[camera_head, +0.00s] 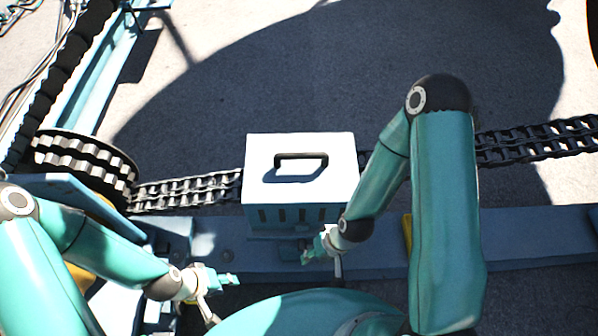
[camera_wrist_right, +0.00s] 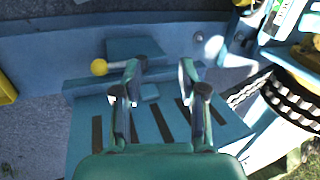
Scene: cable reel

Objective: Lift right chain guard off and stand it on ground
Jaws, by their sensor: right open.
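The chain guard (camera_head: 300,168) is a white box with a black handle (camera_head: 301,157) on top and dark slots in its front face. It sits over the chain on the blue beam. Its slotted face also shows in the right wrist view (camera_wrist_right: 88,125). My right gripper (camera_head: 308,252) is at the low front edge of the guard, below and in front of the handle. In the right wrist view its two fingers (camera_wrist_right: 155,75) are apart with nothing clearly between them. My left gripper (camera_head: 228,280) is low and left of the guard, apart from it; its fingers are too small to judge.
The chain (camera_head: 190,190) runs from a toothed sprocket (camera_head: 85,165) on the left to the far right (camera_head: 540,138). A blue beam (camera_head: 500,232) lies in front. A yellow ball knob (camera_wrist_right: 99,67) is beside my right fingers. Bare grey ground (camera_head: 430,50) lies behind the chain.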

